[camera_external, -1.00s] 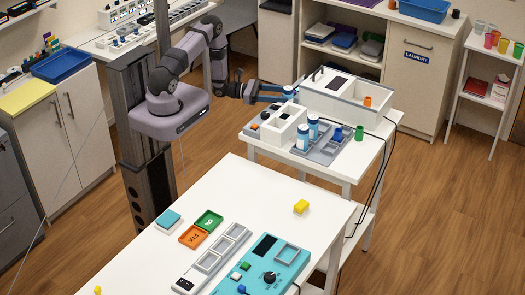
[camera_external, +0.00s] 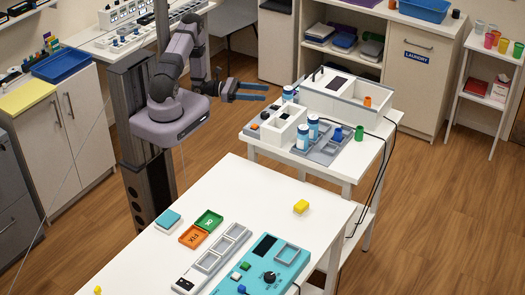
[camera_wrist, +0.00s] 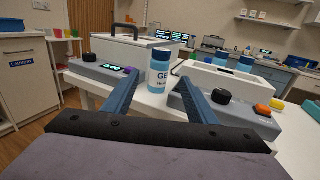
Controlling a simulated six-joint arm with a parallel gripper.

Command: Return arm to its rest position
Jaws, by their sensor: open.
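My gripper (camera_external: 266,91) is open and empty in the external view, held in the air left of the far white table (camera_external: 350,165). Its two blue fingers (camera_wrist: 158,100) show apart in the wrist view. A white bottle with a blue cap (camera_wrist: 163,66) stands beyond the fingertips in the wrist view, apart from them. The same bottle (camera_external: 289,94) stands at the back left of the far table in the external view. Its label is only partly readable.
Two more blue-capped bottles (camera_external: 313,127) stand in a grey tray beside a white box (camera_external: 284,126). A green cup (camera_external: 360,132) is to their right. The near table (camera_external: 265,210) holds a teal panel (camera_external: 262,262) and coloured blocks. Free air surrounds my gripper.

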